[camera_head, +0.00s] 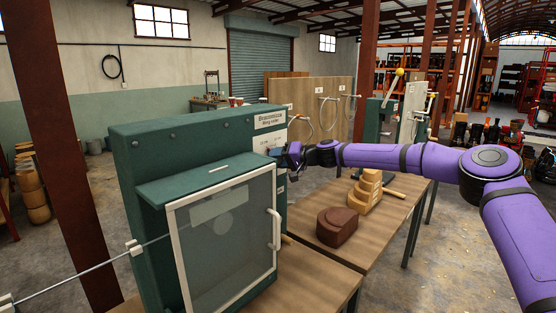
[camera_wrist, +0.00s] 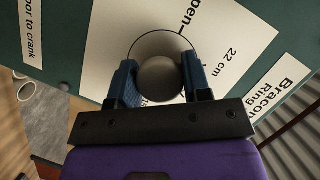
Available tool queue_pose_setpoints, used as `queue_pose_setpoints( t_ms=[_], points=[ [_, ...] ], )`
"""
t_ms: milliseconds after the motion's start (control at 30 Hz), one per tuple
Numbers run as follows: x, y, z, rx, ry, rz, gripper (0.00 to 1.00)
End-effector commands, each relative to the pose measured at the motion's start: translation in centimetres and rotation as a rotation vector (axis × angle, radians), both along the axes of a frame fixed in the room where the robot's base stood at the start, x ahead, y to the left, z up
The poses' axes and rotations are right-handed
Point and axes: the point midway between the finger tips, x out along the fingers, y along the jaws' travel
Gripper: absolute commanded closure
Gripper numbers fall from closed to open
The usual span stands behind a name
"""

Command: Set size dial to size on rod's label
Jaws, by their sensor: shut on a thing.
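The dial (camera_wrist: 160,78) is a round grey knob on a white plate (camera_wrist: 105,55) with a thin circle around it. "22 cm" (camera_wrist: 236,62) is printed to its right and "open-" above it; other marks are hidden by my fingers. My gripper (camera_wrist: 159,68) has its two blue fingers shut on the knob's sides. In the head view my gripper (camera_head: 292,156) is at the right side of the green ring roller (camera_head: 190,133), hiding the dial. A thin metal rod (camera_head: 85,268) enters the roller's left side. It carries a small white tag (camera_head: 134,248), whose text is unreadable.
The roller's framed clear door (camera_head: 228,240) looks shut, with a handle (camera_head: 274,229) at its right. A brown block (camera_head: 337,227) and stacked yellow wooden pieces (camera_head: 366,190) stand on the wooden table (camera_head: 312,263). A "door to crank" label (camera_wrist: 28,33) shows at the wrist view's left.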

Motion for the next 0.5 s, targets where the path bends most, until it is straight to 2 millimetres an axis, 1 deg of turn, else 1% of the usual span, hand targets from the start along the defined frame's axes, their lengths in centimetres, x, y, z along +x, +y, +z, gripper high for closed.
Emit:
queue_pose_setpoints(
  t_ms=[200, 500],
  points=[
    [0.06, -0.08, -0.04, 0.039, 0.05, -0.002, 0.79],
    [0.07, -0.09, -0.01, 0.051, 0.065, -0.003, 0.79]
  ],
)
